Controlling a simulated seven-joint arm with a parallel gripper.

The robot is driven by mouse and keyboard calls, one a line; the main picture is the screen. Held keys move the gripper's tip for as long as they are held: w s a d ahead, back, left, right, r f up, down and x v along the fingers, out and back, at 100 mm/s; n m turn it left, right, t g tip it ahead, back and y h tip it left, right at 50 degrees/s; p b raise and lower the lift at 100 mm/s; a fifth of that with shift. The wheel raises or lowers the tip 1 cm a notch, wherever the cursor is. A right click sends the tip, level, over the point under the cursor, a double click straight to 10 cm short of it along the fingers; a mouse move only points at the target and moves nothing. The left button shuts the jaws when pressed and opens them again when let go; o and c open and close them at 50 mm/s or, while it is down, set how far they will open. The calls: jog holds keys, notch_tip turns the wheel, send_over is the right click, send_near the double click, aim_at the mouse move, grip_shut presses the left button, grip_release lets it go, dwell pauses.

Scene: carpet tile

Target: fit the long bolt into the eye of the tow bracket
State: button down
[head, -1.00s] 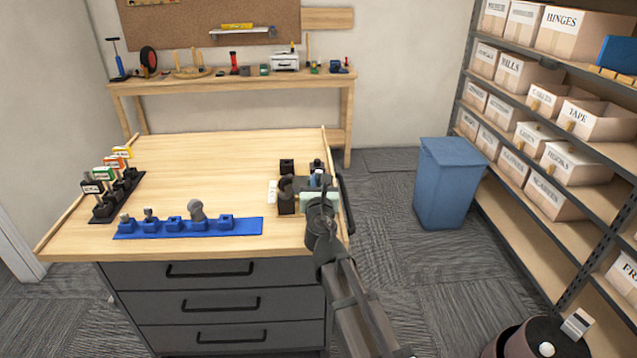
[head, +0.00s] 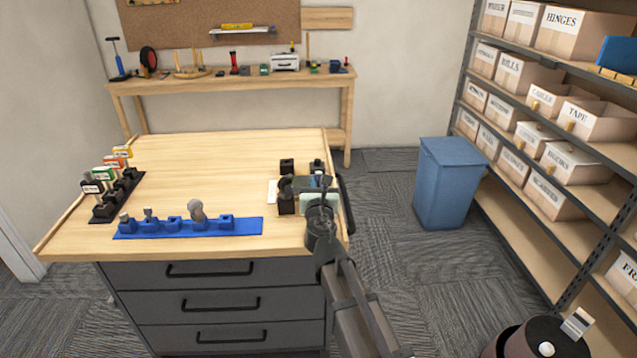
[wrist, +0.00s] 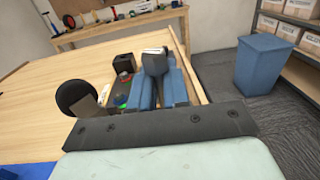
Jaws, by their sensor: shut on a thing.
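My gripper (head: 322,186) is over the right end of the workbench, among a group of dark parts. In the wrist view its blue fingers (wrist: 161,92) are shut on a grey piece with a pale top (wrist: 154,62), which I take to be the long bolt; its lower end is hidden. I cannot clearly pick out the tow bracket or its eye. Near the fingers are a dark round piece (wrist: 76,97) and a black block (wrist: 124,63), which also shows in the head view (head: 287,165). Whether the bolt touches anything is hidden.
A blue rack (head: 245,227) holding several grey-topped pieces lies along the bench's front. A black rack (head: 104,211) with coloured labels stands at the left. The bench middle (head: 215,170) is clear. A blue bin (head: 449,182) and shelving stand to the right.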

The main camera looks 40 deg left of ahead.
jog(key=shift+f, duration=1.85)
jog(key=c, duration=1)
grip_release()
jog(key=shift+c, duration=0.2)
jog(key=v, duration=1.4)
